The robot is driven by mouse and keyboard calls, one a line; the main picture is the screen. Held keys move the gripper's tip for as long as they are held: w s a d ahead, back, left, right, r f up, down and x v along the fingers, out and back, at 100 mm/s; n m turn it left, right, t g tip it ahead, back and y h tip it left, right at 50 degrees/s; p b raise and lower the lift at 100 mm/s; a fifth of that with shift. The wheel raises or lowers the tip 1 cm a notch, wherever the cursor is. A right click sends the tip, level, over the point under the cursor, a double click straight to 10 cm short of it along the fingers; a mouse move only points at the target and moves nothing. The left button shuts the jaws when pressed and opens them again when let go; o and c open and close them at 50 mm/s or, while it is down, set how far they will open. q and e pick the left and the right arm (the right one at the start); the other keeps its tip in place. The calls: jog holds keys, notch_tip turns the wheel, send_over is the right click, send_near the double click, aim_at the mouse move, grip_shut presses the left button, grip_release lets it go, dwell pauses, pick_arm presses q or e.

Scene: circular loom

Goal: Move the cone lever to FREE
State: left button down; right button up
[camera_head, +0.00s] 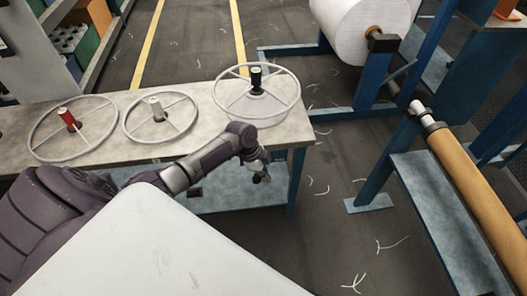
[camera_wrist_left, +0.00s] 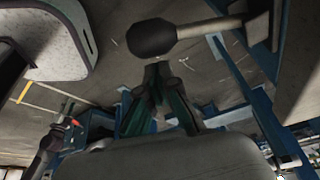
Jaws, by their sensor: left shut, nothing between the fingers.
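A lever with a black rounded knob (camera_wrist_left: 152,38) and a pale rod crosses the top of the left wrist view. That it is the cone lever is not certain, and no FREE mark is readable. My left gripper (camera_wrist_left: 158,70) is shut and empty, with its fingertips together just below the knob in that view, a small gap apart. In the head view my left gripper (camera_head: 261,175) hangs at the front right edge of the table, pointing down. The lever cannot be told apart from the gripper there. My right gripper does not show.
A white roll (camera_head: 355,25) and a tan roller (camera_head: 475,185) sit on blue frames at right. Floor between is open.

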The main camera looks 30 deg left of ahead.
pick_arm(q)
notch_tip(320, 180, up, 10)
jog(key=shift+a, duration=0.25)
dwell(0.3)
